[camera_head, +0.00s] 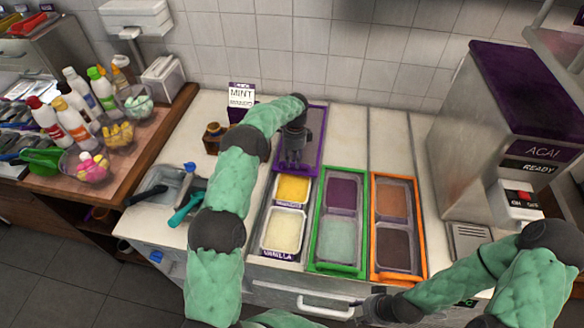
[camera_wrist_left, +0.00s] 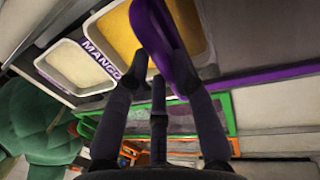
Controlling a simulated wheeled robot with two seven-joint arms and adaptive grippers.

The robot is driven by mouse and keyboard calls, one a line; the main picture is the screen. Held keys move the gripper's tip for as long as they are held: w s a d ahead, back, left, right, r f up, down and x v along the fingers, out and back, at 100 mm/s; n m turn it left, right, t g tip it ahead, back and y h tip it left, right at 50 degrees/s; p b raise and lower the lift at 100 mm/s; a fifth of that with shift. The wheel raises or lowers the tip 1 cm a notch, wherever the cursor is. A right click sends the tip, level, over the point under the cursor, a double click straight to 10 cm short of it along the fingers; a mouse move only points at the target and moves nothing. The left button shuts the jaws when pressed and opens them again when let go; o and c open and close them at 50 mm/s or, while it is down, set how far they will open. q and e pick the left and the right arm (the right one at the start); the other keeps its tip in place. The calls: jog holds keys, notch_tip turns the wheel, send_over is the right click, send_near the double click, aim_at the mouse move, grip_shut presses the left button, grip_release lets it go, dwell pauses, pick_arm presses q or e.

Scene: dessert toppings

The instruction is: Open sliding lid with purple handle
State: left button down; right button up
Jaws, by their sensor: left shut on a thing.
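The purple-framed sliding lid (camera_head: 316,122) lies toward the back of the counter, behind two uncovered tubs. The yellow mango tub (camera_head: 293,188) and the cream vanilla tub (camera_head: 284,231) are in plain view in front of it. My left gripper (camera_head: 294,163) reaches over the lid's front end and is shut on the purple handle. In the left wrist view the purple handle (camera_wrist_left: 160,38) runs between my fingertips, with the mango tub beside it. My fingers hide most of the handle in the head view. My right gripper (camera_head: 368,308) is at the counter's front edge; its fingers are unclear.
Green-framed (camera_head: 341,268) and orange-framed (camera_head: 398,275) lids cover the neighbouring tubs on the right. An acai machine (camera_head: 500,120) stands further right. A mint-mango sign (camera_head: 241,96) and a brown jar (camera_head: 213,136) stand left of the purple lid. Bottles and topping bowls crowd the left counter.

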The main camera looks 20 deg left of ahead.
pick_arm(q)
jog(key=shift+w+a+b, duration=0.1)
jog(key=shift+w+a, duration=0.1)
jog(key=shift+w, duration=0.55)
jog(key=shift+w+a+b, duration=0.15)
jog(key=shift+w, duration=0.55)
jog(key=shift+w+a+b, duration=0.1)
jog(key=shift+w+a, duration=0.1)
jog(key=shift+w, duration=0.55)
jog(key=c, duration=1)
grip_release()
notch_tip(320, 180, up, 10)
jog(key=shift+r, duration=0.1)
